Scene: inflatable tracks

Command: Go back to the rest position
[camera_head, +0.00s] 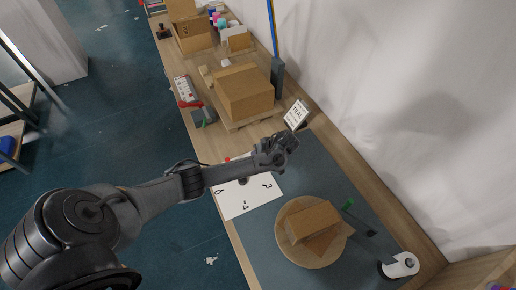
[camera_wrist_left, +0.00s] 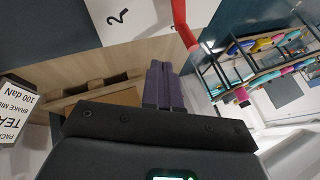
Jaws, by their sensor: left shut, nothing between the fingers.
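My left arm comes in from the left, and its gripper (camera_head: 286,143) is over the wooden bench near the far edge of the dark mat. In the left wrist view the two fingers (camera_wrist_left: 163,88) are closed together with nothing between them. A white sign reading TEAL (camera_head: 296,115) stands just beyond the gripper; it also shows at the left of the wrist view (camera_wrist_left: 14,112). A white sheet with numbers (camera_head: 262,200) lies below the forearm. My right gripper is not in view.
A round wooden board (camera_head: 287,245) holds a cardboard box (camera_head: 312,220). A white roll (camera_head: 400,265) stands near the right corner. A larger carton (camera_head: 245,92) sits beyond the gripper, with more boxes (camera_head: 192,35) at the far end. A white wall (camera_head: 400,90) bounds the bench at right.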

